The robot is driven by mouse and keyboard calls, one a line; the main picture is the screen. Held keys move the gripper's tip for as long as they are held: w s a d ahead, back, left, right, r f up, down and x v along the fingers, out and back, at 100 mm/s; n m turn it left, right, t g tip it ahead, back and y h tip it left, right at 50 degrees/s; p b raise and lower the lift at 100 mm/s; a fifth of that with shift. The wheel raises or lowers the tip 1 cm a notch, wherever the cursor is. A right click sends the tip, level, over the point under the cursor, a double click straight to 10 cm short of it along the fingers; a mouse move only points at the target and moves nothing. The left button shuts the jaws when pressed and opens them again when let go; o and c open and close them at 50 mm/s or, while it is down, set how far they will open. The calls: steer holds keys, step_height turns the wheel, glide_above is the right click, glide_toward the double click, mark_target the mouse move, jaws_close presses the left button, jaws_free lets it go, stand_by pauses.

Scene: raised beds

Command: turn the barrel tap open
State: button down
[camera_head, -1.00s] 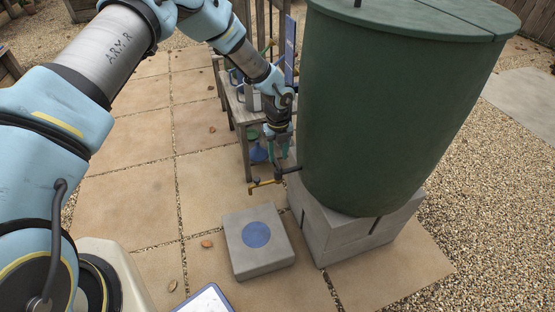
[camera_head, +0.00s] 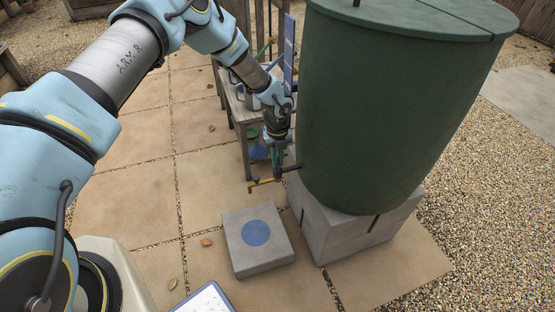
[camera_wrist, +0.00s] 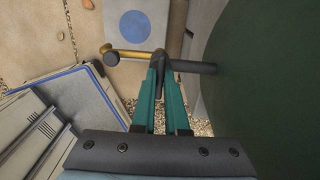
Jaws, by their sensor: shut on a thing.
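The dark green barrel (camera_head: 395,110) stands upright on grey blocks (camera_head: 350,225). Its tap (camera_head: 265,183) juts out low on the barrel's left side, with a dark body and a brass spout. In the wrist view the brass spout (camera_wrist: 130,55) points left and the dark pipe (camera_wrist: 195,67) runs right to the barrel (camera_wrist: 265,85). My gripper (camera_head: 278,168) points down at the tap from above. In the wrist view its teal fingers (camera_wrist: 159,72) come together on the tap's handle, which they mostly hide. I cannot make out the handle's angle.
A low grey block (camera_head: 240,258) with a blue disc (camera_head: 256,232) stands on the paving below the tap. A wooden bench (camera_head: 238,105) holding cans stands behind my gripper, close to the barrel, with a blue panel (camera_head: 290,50) beside it. Paving at left is open.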

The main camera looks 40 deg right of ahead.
stand_by(0.7)
steer(key=n+b, duration=0.3)
steer(key=n, duration=0.1)
steer(key=shift+f+n, duration=0.1)
steer(key=shift+n, duration=0.2)
steer(key=n+b, duration=0.1)
steer(key=n, duration=0.3)
steer(key=shift+n+b, duration=0.3)
steer(key=shift+b, duration=0.1)
steer(key=n+b, duration=0.1)
steer(key=n, duration=0.3)
steer(key=shift+n, duration=0.3)
steer(key=shift+n+b, duration=0.65)
steer(key=shift+n, duration=1.45)
steer(key=c, duration=0.9)
jaws_free()
steer(key=shift+c, duration=0.2)
